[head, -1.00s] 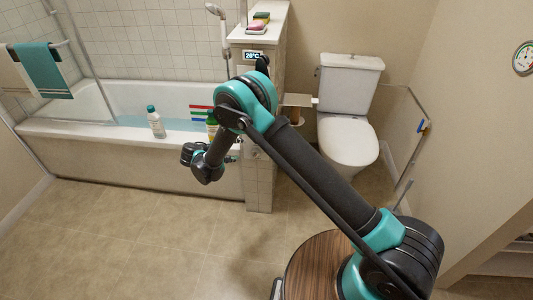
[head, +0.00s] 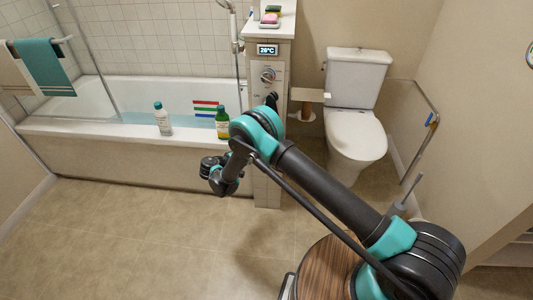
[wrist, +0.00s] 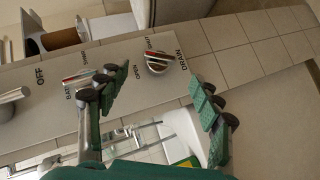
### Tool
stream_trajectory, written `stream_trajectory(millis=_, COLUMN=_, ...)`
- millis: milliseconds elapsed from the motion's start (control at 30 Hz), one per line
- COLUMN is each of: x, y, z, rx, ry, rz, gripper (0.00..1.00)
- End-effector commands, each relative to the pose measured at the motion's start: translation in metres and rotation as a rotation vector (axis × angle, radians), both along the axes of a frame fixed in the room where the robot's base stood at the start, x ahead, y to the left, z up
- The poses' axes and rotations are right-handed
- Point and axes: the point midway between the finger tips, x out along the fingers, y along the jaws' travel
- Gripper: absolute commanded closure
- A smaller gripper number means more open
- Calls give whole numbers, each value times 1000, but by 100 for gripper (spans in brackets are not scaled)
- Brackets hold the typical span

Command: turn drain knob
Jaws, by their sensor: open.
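The drain knob (wrist: 158,62) shows in the wrist view, a round pale knob with a dark bar and a red mark. It sits on the light panel (wrist: 125,48) beside the words DRAIN, OPEN and SHUT. My gripper (wrist: 158,90) is open, its green-padded fingers spread left and right below the knob in the picture, with nothing between the pads. The knob appears apart from both fingers. In the head view my arm reaches toward the panel's pillar; the drain knob cannot be made out there.
A lever (wrist: 80,76) sits near the left finger, and another knob (wrist: 12,97) is at the left, by OFF. The toilet (head: 355,130) stands right.

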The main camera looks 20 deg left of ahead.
Motion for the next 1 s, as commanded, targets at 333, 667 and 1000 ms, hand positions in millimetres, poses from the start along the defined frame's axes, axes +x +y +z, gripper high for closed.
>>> stream_trajectory(millis=333, x=54, y=-29, z=-21, rx=0, ry=0, rz=-1, gripper=34)
stream_trajectory(millis=667, x=72, y=-38, z=-29, rx=-1, ry=0, rz=1, gripper=34)
stream_trajectory(millis=1000, x=72, y=-38, z=-29, rx=-1, ry=0, rz=1, gripper=48)
